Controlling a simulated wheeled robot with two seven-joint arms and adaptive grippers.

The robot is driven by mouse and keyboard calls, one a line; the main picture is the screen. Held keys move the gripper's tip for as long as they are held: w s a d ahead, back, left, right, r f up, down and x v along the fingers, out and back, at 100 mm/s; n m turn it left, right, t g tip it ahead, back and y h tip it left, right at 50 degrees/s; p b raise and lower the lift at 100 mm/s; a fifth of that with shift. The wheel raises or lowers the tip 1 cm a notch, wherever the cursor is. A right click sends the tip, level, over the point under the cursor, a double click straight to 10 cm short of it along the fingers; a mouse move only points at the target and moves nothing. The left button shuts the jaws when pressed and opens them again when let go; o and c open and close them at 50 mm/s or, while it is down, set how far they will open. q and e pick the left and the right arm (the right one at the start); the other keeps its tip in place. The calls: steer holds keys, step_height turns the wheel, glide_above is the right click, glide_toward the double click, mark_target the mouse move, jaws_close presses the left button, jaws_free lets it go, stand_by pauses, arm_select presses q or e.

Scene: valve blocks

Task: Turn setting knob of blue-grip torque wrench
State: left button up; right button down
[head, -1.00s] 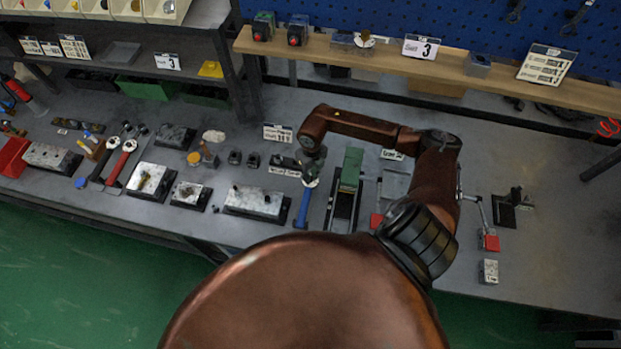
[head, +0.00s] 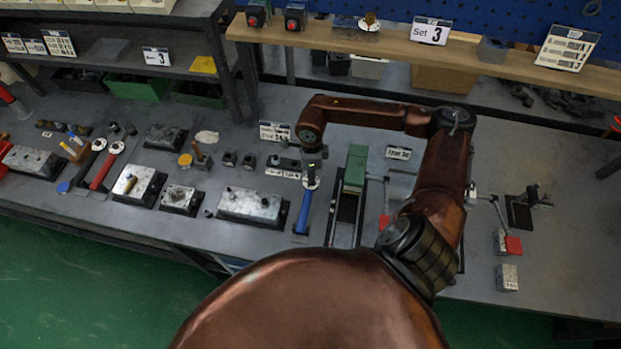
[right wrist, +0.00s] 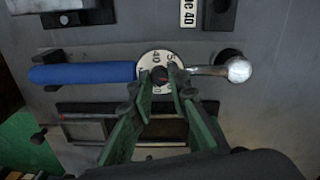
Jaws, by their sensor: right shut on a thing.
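The blue-grip torque wrench (head: 303,211) lies on the grey bench, its blue handle pointing toward the front edge. In the right wrist view its blue grip (right wrist: 83,74) lies to the left and its round silver head (right wrist: 238,69) to the right. Between them is a white numbered dial with a dark setting knob (right wrist: 157,74) in its middle. My right gripper (right wrist: 160,84) reaches down over the dial with its green fingers closed on the knob. In the head view my right gripper (head: 312,168) is above the wrench's dial, small and partly hidden by its own wrist. My left gripper is not in view.
A green-topped fixture (head: 354,168) stands right beside the wrench. A metal valve block (head: 250,205) sits to the left. A red-handled wrench (head: 104,170) and another blue-ended one lie farther left. A wooden shelf (head: 490,67) runs along the back.

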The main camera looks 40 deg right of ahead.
steer(key=shift+n+b, duration=0.75)
steer(key=shift+n, duration=0.45)
steer(key=c, duration=1.8)
jaws_free()
